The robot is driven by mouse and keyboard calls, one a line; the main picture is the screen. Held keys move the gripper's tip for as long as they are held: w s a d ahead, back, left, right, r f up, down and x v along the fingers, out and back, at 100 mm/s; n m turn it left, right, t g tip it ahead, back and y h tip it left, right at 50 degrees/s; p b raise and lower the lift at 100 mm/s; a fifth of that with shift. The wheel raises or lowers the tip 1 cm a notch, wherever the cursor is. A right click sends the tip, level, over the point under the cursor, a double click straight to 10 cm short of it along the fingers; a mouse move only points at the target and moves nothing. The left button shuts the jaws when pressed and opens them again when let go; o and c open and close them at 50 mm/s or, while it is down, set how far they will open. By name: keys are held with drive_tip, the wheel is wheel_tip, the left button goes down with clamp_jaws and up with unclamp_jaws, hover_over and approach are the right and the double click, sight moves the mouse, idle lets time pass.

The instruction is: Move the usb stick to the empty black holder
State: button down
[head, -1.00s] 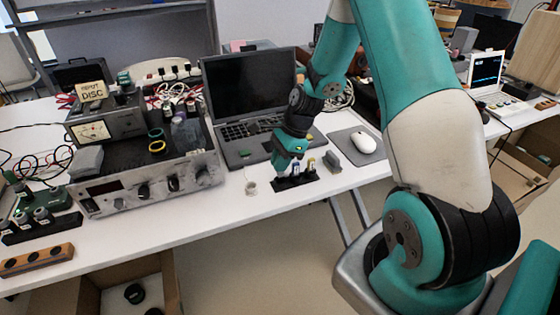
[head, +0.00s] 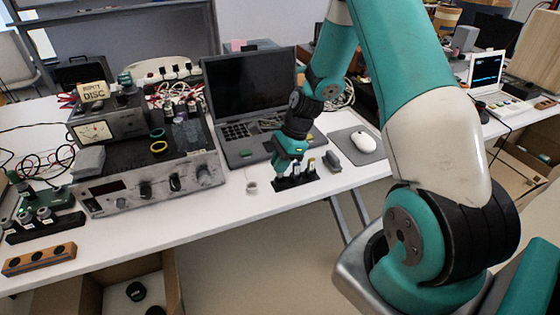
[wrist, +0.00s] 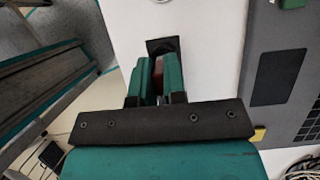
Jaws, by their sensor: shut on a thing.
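The black holder (head: 306,181) lies near the front edge of the white table, with several small upright pieces in it, one with a yellowish top (head: 311,163). My gripper (head: 288,167) is low over the left and middle part of this holder, pointing down. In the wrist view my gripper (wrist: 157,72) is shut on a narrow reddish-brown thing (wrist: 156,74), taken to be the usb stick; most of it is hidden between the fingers. A dark square end of a holder (wrist: 162,45) shows just beyond the fingertips. I cannot tell whether the stick touches the holder.
An open laptop (head: 248,85) stands right behind my gripper. A small white cup (head: 251,187) is to the left, a grey block (head: 331,161) to the right, and a mouse (head: 363,142) on a grey pad. A wooden block with dark holes (head: 39,259) lies far left.

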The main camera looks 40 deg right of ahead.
drive_tip(key=shift+f+b, duration=0.65)
drive_tip(key=shift+f, duration=0.6)
idle(0.4)
drive_tip(key=c, duration=0.7)
unclamp_jaws()
drive_tip(key=shift+r, duration=0.1)
wheel_tip(320, 180, up, 5)
drive_tip(key=p, duration=0.5)
idle(0.3)
